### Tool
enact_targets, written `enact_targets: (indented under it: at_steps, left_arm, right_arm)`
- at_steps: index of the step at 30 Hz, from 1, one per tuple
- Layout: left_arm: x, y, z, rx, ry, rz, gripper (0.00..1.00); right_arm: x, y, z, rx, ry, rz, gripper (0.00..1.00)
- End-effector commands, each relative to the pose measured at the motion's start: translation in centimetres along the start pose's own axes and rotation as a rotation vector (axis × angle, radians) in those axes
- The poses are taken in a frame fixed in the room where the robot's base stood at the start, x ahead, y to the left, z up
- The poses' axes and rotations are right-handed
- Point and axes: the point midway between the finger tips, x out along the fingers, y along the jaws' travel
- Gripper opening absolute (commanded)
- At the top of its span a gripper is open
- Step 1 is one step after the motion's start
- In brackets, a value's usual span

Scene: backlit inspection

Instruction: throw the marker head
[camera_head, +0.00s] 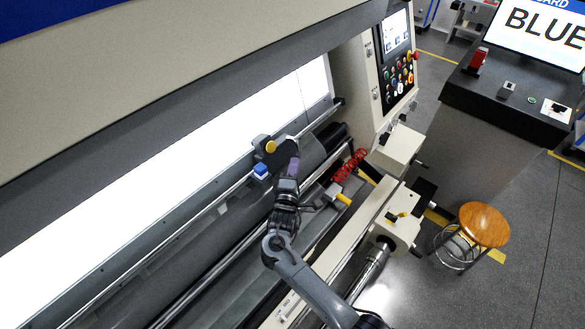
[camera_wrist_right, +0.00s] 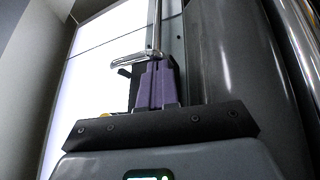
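The marker head (camera_head: 262,146) is a dark block with a yellow round knob (camera_head: 271,146) and a blue block (camera_head: 261,170) beside it. It sits on the rail in front of the bright panel. My right gripper (camera_head: 292,160) is right beside the marker head. Its purple fingers (camera_wrist_right: 157,82) are close together in the right wrist view. A shiny metal loop (camera_wrist_right: 138,60) lies at the fingertips. I cannot tell whether any of it is between the fingers. Only a sliver of yellow shows low on the left there. My left gripper is not in view.
A lit white panel (camera_head: 150,185) runs behind the rail. Rollers and a beige beam (camera_head: 345,235) lie in front. A control panel (camera_head: 397,65) stands at the right end. A screen reading "BLUE" (camera_head: 540,28) stands on a dark desk. A wooden stool (camera_head: 484,224) stands on open floor.

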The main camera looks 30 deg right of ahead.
Motion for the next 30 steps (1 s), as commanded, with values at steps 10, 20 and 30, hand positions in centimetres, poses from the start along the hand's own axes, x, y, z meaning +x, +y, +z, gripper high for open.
enact_targets:
  at_steps: [10, 20, 30]
  left_arm:
    - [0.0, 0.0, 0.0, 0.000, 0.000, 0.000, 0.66]
    - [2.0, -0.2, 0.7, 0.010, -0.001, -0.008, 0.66]
    - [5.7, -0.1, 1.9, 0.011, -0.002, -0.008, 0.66]
  right_arm:
    - [5.8, -0.8, 3.6, -0.004, -0.005, 0.003, 0.00]
    - [13.7, -2.1, 8.3, -0.003, -0.005, 0.004, 0.00]
    - [20.7, -3.3, 12.4, -0.001, -0.004, 0.003, 0.00]
